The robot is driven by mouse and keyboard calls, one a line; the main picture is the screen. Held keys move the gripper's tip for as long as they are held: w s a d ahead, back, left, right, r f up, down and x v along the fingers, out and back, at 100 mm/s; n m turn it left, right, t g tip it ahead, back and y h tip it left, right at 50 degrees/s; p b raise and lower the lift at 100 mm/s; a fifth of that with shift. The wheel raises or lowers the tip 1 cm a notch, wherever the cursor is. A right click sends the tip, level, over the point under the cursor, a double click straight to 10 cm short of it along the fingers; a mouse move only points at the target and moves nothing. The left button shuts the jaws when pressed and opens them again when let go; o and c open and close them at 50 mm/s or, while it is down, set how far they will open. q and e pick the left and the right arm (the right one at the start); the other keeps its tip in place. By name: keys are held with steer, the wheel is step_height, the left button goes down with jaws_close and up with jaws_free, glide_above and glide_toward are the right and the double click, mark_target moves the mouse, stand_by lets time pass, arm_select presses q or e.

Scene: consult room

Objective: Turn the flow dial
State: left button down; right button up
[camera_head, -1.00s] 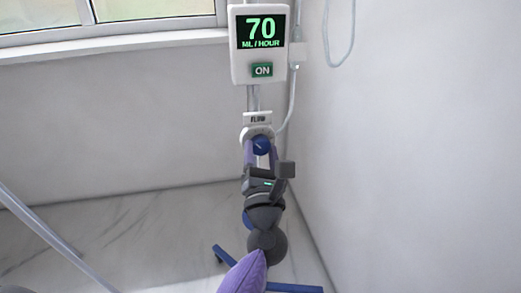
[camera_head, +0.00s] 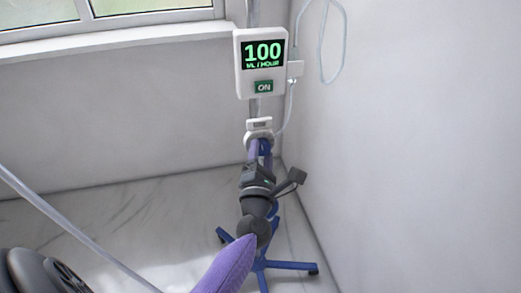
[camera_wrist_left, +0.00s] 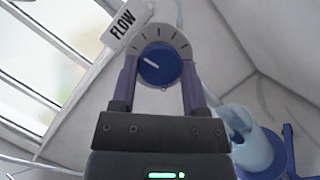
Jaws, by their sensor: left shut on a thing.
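The flow dial (camera_wrist_left: 160,64) is a round blue knob with a white pointer line, set in a grey ring with tick marks. Its pointer aims to the upper left in the left wrist view. A white FLOW label (camera_wrist_left: 124,22) is beside it. My left gripper (camera_head: 259,150) is shut on the dial, with a purple finger on each side of it. In the head view the fingers hide most of the dial. The white pump display (camera_head: 263,62) above reads 100 ML / HOUR, over a green ON panel (camera_head: 264,87). My right gripper is not in view.
The dial and display are on a pole (camera_head: 254,14) with a blue wheeled base (camera_head: 288,266). A clear tube (camera_head: 345,45) loops at the right. A white wall is close on the right, and a window (camera_head: 110,10) is at upper left. Marble floor lies open left of the stand.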

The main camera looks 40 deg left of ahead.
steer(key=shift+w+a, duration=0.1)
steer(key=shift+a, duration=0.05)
arm_select(q)
steer(key=shift+c, duration=0.5)
jaws_free()
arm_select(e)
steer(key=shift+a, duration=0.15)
arm_select(q)
steer(key=p+v, duration=0.1)
steer(key=v, duration=0.9)
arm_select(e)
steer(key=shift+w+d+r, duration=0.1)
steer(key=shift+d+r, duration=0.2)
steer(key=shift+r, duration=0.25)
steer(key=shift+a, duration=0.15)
